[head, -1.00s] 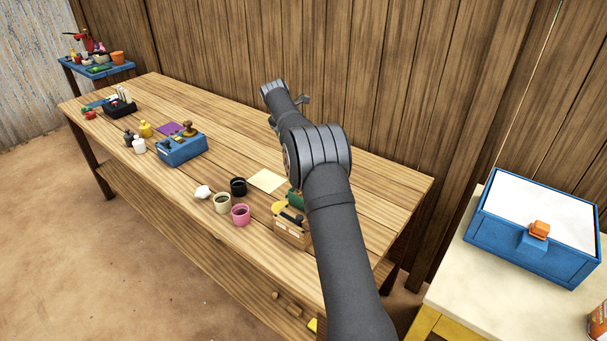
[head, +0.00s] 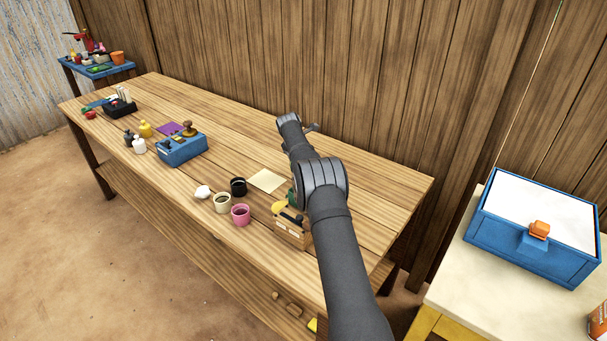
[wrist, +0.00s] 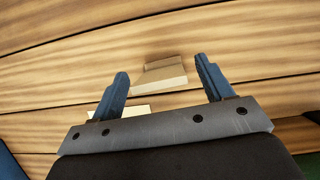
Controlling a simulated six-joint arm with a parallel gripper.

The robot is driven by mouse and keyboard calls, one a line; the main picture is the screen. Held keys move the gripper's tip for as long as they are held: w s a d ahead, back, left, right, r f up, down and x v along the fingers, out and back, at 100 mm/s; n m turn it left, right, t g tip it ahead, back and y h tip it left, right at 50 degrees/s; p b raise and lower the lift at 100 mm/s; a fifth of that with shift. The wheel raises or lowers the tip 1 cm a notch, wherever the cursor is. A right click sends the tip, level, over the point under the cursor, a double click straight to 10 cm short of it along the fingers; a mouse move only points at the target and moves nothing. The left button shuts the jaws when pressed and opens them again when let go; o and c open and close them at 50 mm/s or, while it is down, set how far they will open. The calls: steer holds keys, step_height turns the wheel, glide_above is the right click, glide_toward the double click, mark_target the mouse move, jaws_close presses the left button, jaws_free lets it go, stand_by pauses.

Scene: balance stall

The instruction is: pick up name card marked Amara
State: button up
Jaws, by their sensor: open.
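In the wrist view, a small cream folded card (wrist: 165,75) stands like a tent on the wooden table, just beyond and between the fingertips. No writing on it can be read, so I cannot tell whether it is marked Amara. My gripper (wrist: 161,67) is open with its two blue fingers apart, and nothing is held between them. The card's height below the fingers is hard to judge.
A flat pale sheet (head: 267,180) lies on the table (head: 225,125). Nearby are a black cup (head: 238,187), a cream cup (head: 222,203), a pink cup (head: 241,215) and a wooden box (head: 290,232). A blue box (head: 182,151) stands further left. The table's back strip is mostly clear.

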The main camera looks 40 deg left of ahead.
steer(key=shift+w+f, duration=0.15)
steer(key=shift+f, duration=0.1)
steer(key=shift+c, duration=0.4)
steer(key=c, duration=1)
